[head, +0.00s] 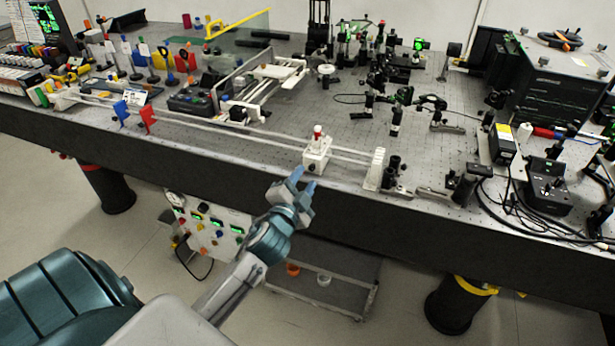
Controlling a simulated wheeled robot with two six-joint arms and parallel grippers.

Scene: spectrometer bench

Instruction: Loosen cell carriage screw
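The cell carriage (315,158) is a small white block on a pair of pale rails (235,132) near the bench's front edge. My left gripper (304,179) has blue fingertips and is just in front of and below the carriage, at the bench's front edge. Its two fingers look apart, with nothing visible between them. It appears clear of the carriage, but the exact gap is hard to judge. My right gripper is not in view.
A white end stop (376,168) holds the rails' right end. Blue (122,113) and red (148,120) clips stand on the left. Dark optics mounts (396,118) crowd the bench behind. A black box (558,92) and cables are at right.

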